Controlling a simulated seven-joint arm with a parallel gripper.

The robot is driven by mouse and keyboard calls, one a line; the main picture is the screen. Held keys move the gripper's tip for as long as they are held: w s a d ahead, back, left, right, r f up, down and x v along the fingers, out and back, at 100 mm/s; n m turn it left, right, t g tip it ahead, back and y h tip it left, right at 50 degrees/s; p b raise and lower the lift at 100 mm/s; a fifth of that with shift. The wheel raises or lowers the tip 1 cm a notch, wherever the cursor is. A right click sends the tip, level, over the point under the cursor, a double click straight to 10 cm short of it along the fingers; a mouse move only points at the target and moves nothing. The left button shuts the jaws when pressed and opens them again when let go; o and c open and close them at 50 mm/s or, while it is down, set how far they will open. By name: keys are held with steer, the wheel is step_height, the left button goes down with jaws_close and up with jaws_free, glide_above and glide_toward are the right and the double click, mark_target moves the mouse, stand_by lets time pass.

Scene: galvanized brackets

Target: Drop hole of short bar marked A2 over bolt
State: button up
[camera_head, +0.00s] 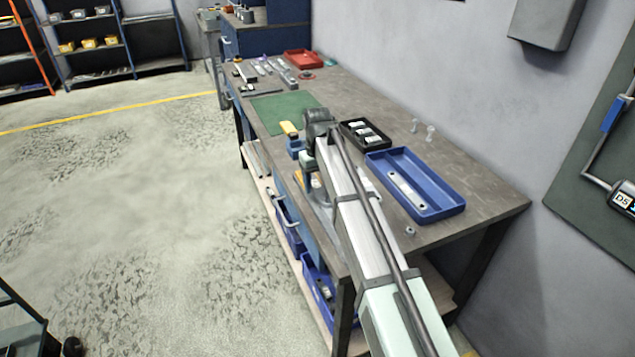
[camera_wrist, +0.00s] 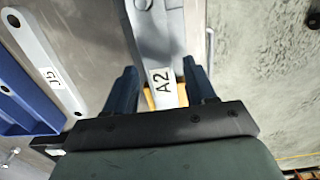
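My gripper (camera_wrist: 160,78) shows in the wrist view with its two dark blue fingers apart. The grey short bar marked A2 (camera_wrist: 165,98) lies between them, its label facing the camera. Gaps with orange behind show at the bar's sides, so the fingers do not look closed on it. The bar runs up to a wider grey part (camera_wrist: 155,28) at the top edge. In the head view my arm hides the gripper and this bar. Two upright bolts (camera_head: 414,126) (camera_head: 430,133) stand on the bench behind the blue tray; I cannot tell which bolt is meant.
The blue tray (camera_head: 452,206) holds one labelled bar (camera_head: 408,190). Another labelled bar with holes (camera_wrist: 40,50) lies beside a blue tray edge (camera_wrist: 20,95) in the wrist view. A black bin (camera_head: 349,134), a green mat (camera_head: 280,108) and a nut (camera_head: 410,231) are on the bench (camera_head: 480,185).

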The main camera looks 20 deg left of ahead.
steer(key=shift+o, duration=0.5)
step_height(320, 180, up, 14)
stand_by(0.4)
steer(key=shift+f, duration=0.1)
